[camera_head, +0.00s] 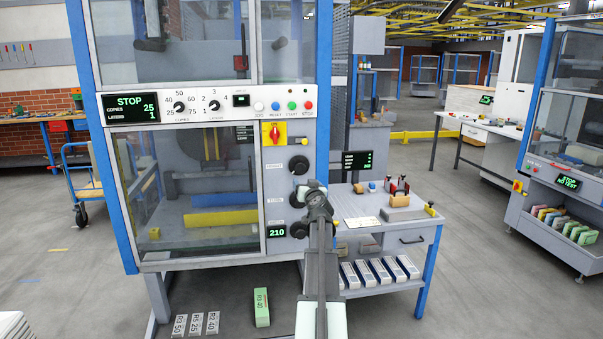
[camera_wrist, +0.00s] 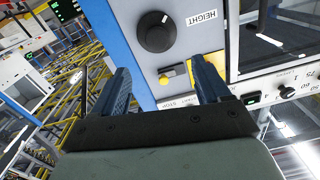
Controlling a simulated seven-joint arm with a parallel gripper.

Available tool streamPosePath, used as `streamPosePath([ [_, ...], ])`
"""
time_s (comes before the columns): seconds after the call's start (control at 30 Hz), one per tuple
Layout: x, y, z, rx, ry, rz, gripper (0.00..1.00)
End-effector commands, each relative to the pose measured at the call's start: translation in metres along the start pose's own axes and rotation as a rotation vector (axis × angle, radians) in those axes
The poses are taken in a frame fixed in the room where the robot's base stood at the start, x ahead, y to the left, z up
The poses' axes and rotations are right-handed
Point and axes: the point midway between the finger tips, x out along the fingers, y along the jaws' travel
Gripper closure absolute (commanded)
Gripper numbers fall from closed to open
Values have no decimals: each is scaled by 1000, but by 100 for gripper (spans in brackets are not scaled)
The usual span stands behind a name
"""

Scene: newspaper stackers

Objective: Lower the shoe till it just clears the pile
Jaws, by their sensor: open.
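The stacker (camera_head: 200,101) has a glazed bay with a long blue bar (camera_head: 237,200) and a yellow bar (camera_head: 218,217) low inside. I cannot tell which part is the shoe or the pile. A black knob labelled HEIGHT (camera_wrist: 155,32) shows on the panel in the wrist view, its label upside down. My gripper (camera_wrist: 162,66) is open and empty, its two blue fingers apart in front of the panel. The HEIGHT knob lies beyond the fingertips, not between them. In the head view my wrist hides the fingertips. A green readout (camera_head: 277,231) shows 210.
The red and yellow switch (camera_head: 274,133) and several black knobs sit on the same panel. The main display (camera_head: 131,107) reads STOP, copies 25, layers 1. A side table (camera_head: 385,235) with tools stands right of my arm.

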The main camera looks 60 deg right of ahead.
Motion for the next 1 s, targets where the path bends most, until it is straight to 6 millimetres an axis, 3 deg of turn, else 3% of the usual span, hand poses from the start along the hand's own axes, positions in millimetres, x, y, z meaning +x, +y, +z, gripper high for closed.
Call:
streamPosePath([
  [0.2, 0, 5, -4, -129, 18, 27, 24],
  [0.47, 14, 6, -4, -141, 16, 26, 24],
  [1.0, 100, 8, -6, -139, 15, 25, 24],
])
